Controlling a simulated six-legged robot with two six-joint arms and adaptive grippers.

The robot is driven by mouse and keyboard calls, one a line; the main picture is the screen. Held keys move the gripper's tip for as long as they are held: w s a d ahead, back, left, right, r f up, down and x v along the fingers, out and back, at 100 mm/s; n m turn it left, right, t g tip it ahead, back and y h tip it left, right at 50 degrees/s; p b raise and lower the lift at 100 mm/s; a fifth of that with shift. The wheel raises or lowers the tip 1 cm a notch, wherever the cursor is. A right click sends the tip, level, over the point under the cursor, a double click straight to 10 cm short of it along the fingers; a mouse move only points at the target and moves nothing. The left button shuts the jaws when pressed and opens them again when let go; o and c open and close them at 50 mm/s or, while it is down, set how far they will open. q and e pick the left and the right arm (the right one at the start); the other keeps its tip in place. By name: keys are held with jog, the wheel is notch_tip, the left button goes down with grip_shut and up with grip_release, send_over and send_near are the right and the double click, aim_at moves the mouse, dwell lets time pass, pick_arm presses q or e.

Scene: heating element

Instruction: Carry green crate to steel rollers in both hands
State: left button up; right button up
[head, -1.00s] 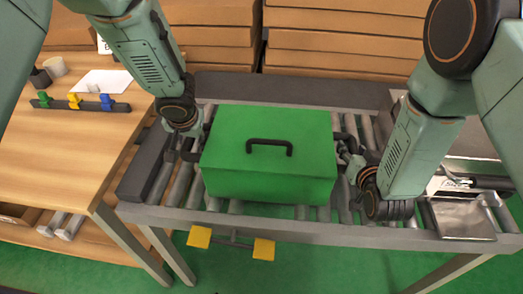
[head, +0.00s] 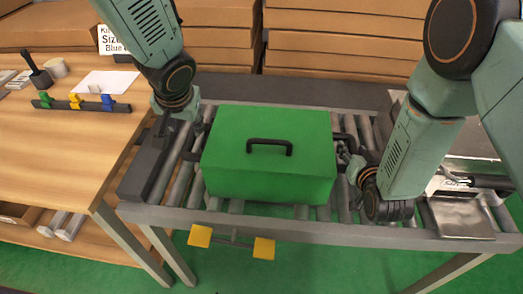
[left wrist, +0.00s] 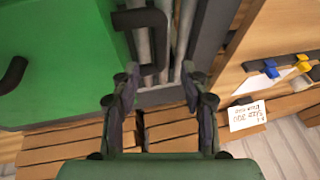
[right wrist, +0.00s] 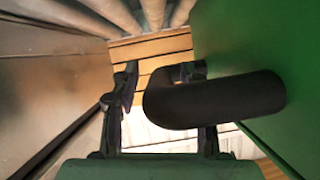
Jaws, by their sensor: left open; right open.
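The green crate (head: 268,150) stands on the steel rollers (head: 180,183), with a black handle (head: 269,146) on top and a black handle on each side. In the left wrist view the crate (left wrist: 55,70) is at the left, its side handle (left wrist: 145,22) ahead of my open left gripper (left wrist: 166,75). That gripper (head: 182,115) is left of the crate, apart from the handle. My right gripper (head: 352,165) is open at the crate's right side handle (head: 345,137). In the right wrist view the handle (right wrist: 215,100) lies near the open fingers (right wrist: 160,75); contact is unclear.
A wooden table (head: 60,150) with a rack of coloured clips (head: 80,103) stands at the left. Stacked cardboard boxes (head: 340,45) are behind the rollers. A metal tray (head: 460,218) is at the right. Two yellow pedals (head: 263,248) hang at the front.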

pick_arm(q)
jog(key=shift+d+r, duration=0.1)
jog(key=shift+r, duration=0.25)
pick_arm(e)
jog(key=shift+w, duration=0.1)
pick_arm(q)
jog(key=shift+s+r, duration=0.35)
pick_arm(e)
jog(key=shift+s+r, duration=0.1)
jog(key=shift+s, duration=0.1)
pick_arm(q)
jog(key=shift+w+f, duration=0.1)
pick_arm(e)
jog(key=v, duration=1.1)
jog(key=shift+s, duration=0.35)
